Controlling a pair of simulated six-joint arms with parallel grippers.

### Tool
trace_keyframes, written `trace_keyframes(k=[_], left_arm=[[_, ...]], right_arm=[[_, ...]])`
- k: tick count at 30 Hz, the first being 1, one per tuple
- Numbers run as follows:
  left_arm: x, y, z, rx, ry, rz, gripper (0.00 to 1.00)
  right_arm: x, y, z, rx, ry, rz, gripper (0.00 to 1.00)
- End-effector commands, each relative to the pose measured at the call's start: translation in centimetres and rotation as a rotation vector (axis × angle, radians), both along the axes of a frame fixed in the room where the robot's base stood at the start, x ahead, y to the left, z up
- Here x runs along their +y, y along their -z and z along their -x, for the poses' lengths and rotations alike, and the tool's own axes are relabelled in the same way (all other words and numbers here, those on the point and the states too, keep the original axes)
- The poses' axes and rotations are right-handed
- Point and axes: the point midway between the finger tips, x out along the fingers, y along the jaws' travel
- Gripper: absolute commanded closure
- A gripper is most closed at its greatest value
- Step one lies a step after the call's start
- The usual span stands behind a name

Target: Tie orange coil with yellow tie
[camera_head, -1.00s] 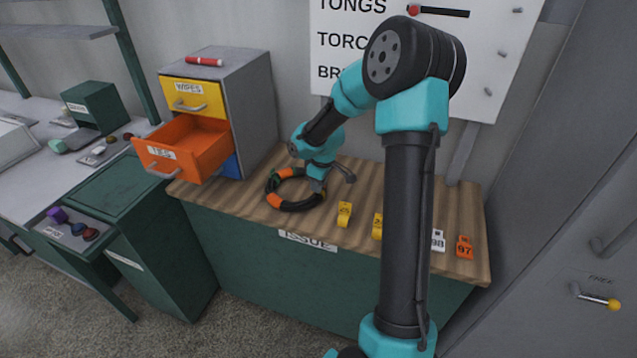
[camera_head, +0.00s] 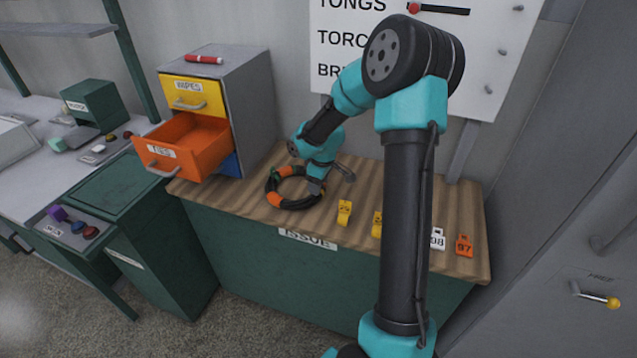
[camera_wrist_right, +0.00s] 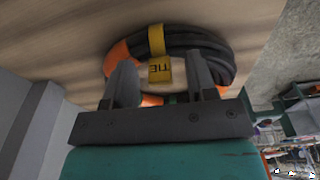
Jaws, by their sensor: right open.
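The coil (camera_head: 287,203) is a black hose ring with orange bands, lying on the wooden counter (camera_head: 400,180). It also shows in the right wrist view (camera_wrist_right: 214,50). A yellow tie (camera_wrist_right: 157,42) lies across the coil's hose there, its tag marked TIE between my fingers. Whether it is fastened all the way round is hidden. My right gripper (camera_head: 315,190) is at the coil's right side, pointing down. In the wrist view its two fingers (camera_wrist_right: 161,72) stand apart on either side of the tag, without visibly clamping it. My left gripper is not in view.
An open orange drawer (camera_head: 187,145) labelled TIES juts out left of the coil.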

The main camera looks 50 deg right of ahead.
Motion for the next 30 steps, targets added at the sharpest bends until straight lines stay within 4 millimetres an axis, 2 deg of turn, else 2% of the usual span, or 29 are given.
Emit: trace_keyframes(k=[5, 11, 30], left_arm=[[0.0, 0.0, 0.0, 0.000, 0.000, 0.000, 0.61], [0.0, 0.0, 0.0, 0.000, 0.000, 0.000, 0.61], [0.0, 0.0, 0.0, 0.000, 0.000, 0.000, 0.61]], right_arm=[[0.0, -0.2, 0.0, -0.001, 0.000, 0.001, 0.48], [-0.1, -2.0, 0.1, -0.004, 0.001, 0.002, 0.48], [-0.6, -13.8, 1.5, -0.004, 0.000, 0.002, 0.48]])
